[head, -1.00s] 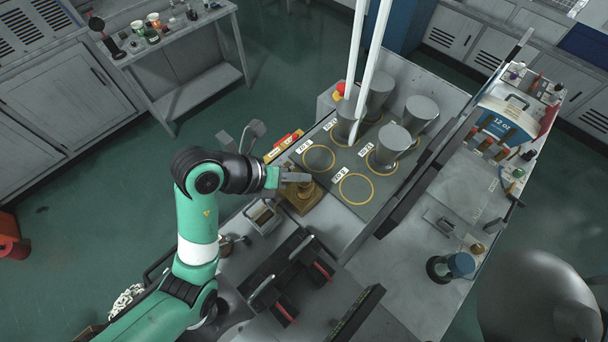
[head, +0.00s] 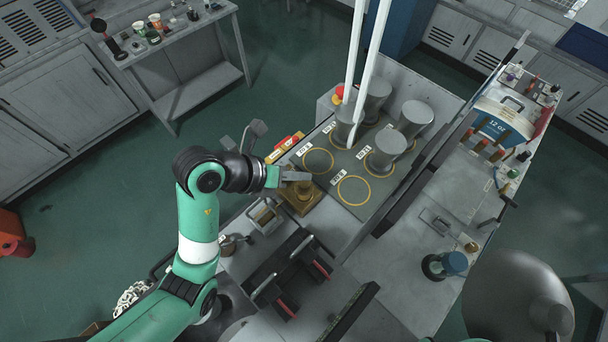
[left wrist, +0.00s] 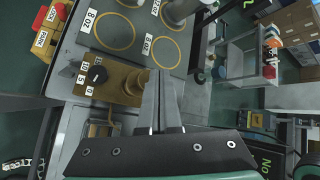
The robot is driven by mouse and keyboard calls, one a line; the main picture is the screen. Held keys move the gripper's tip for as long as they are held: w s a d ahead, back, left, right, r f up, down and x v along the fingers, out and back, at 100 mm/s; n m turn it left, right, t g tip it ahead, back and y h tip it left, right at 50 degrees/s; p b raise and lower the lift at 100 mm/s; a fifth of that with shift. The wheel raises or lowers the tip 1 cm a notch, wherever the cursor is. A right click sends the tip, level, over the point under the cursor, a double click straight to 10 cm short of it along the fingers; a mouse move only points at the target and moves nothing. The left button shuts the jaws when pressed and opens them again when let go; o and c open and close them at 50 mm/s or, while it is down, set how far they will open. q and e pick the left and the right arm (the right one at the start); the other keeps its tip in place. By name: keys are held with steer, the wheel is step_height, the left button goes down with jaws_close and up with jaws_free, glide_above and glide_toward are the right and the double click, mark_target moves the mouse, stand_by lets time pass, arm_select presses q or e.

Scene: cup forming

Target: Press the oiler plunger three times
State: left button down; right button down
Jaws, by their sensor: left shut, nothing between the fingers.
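The brass oiler (head: 301,202) stands on the machine deck, with a round stepped plunger on top. In the left wrist view, the round brass plunger (left wrist: 133,84) shows just left of the fingertips, beside a black knob on the same brass block. My left gripper (head: 308,177) is shut and empty, with its fingers over or beside the plunger top. Its two fingers (left wrist: 163,78) lie together in the left wrist view. I cannot tell whether they touch the plunger. My right gripper is not in view.

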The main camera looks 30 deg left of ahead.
mark_target(300, 184)
arm_select(q)
steer(key=shift+r, duration=0.1)
step_height(300, 184, up, 3)
steer(key=p, duration=0.3)
steer(key=shift+r, duration=0.9)
stand_by(2.0)
